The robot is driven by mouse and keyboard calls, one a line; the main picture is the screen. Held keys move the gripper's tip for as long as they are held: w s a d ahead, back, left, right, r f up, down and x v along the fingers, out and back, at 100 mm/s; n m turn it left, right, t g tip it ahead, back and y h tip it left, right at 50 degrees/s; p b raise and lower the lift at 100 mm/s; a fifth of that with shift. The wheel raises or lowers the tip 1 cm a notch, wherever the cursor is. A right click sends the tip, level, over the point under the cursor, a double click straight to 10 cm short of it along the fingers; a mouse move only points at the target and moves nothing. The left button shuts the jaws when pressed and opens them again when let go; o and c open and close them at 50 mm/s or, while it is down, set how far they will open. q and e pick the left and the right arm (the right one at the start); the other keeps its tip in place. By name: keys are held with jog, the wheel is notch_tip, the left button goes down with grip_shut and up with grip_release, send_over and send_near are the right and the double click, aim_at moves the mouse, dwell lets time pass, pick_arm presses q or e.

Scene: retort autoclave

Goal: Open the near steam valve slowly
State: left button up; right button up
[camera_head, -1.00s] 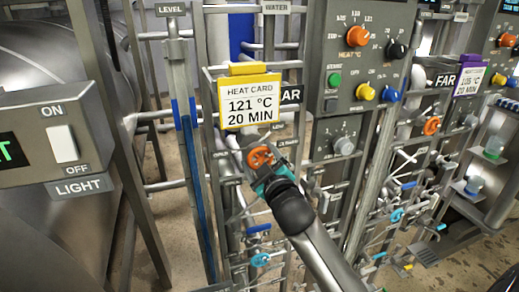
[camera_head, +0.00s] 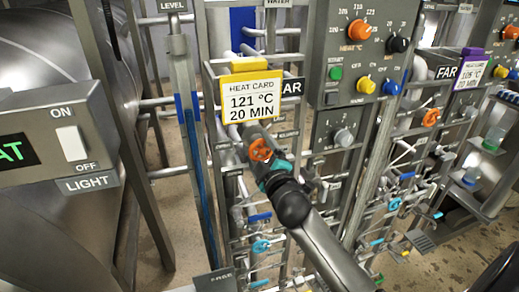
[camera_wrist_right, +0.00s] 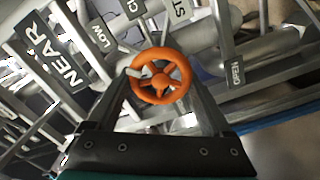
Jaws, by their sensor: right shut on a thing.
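The near steam valve has an orange handwheel (camera_head: 260,150), which sits below the yellow-topped heat card on the near panel. It also shows large in the right wrist view (camera_wrist_right: 160,77), beside the NEAR label (camera_wrist_right: 48,55). My right gripper (camera_head: 264,158) is at the wheel, and in the wrist view its two fingers are on either side of the lower part of the wheel, shut on it. My left gripper is not in view.
The heat card (camera_head: 251,97) reads 121 °C, 20 MIN and hangs just above the wheel. A second orange wheel (camera_head: 430,117) is on the far panel. A light switch box (camera_head: 62,140) stands at the left. Pipes and small valves crowd below.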

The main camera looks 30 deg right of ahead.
jog(key=o, duration=1.1)
jog(key=shift+o, duration=0.2)
jog(key=shift+s, duration=0.1)
jog(key=v, duration=1.5)
jog(key=shift+b, duration=0.45)
